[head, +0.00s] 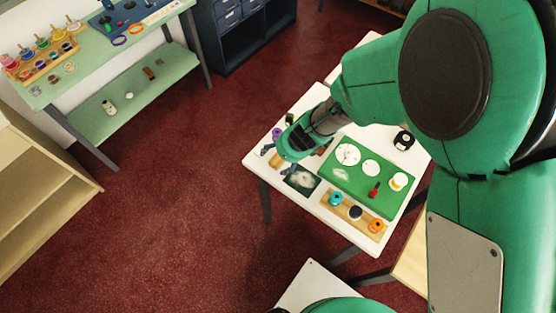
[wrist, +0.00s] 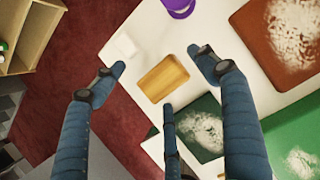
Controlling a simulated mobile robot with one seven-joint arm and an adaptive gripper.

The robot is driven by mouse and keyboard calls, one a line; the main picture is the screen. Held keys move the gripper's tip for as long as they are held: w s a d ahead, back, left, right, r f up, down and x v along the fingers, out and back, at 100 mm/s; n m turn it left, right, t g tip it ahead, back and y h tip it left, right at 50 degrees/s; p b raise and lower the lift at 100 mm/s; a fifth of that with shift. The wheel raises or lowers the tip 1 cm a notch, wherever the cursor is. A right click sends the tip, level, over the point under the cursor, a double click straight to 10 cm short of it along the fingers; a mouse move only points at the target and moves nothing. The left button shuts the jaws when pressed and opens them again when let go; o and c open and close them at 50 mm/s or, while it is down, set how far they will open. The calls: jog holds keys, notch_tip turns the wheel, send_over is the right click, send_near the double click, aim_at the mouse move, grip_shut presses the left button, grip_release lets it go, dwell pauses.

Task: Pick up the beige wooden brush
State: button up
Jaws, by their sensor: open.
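A light wooden rectangular block, which I take for the beige wooden brush (wrist: 162,78), lies flat on the white table near its edge. No bristles show. In the wrist view my gripper (wrist: 161,72) is open above it, with one finger to its left, one to its right and one below it in the picture. The fingers do not visibly hold it. In the head view my gripper (head: 279,157) is over the table's left corner and largely hides the brush.
A dark green swatch (wrist: 203,128) and a brown swatch (wrist: 285,38) lie to the right. A green mat (head: 352,182) and a wooden holder with small pots (head: 344,212) share the white table (head: 257,165).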

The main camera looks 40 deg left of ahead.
aim_at(279, 158)
jog(key=c, duration=1.4)
jog(key=shift+r, duration=0.2)
jog(key=shift+r+p, duration=0.95)
jog(key=shift+r, duration=0.6)
jog(key=shift+s+d+r, duration=0.15)
jog(key=shift+s+d, duration=0.05)
jog(key=shift+d, duration=0.05)
jog(key=s+d, duration=0.3)
jog(key=d, duration=0.1)
jog(key=s+d+r, duration=0.1)
jog(key=s+d, duration=0.2)
jog(key=d, duration=0.1)
jog(key=s+d, duration=0.3)
jog(key=d, duration=0.1)
jog(key=shift+d+r+b, duration=0.15)
jog(key=shift+d+b, duration=0.1)
jog(key=shift+b, duration=0.05)
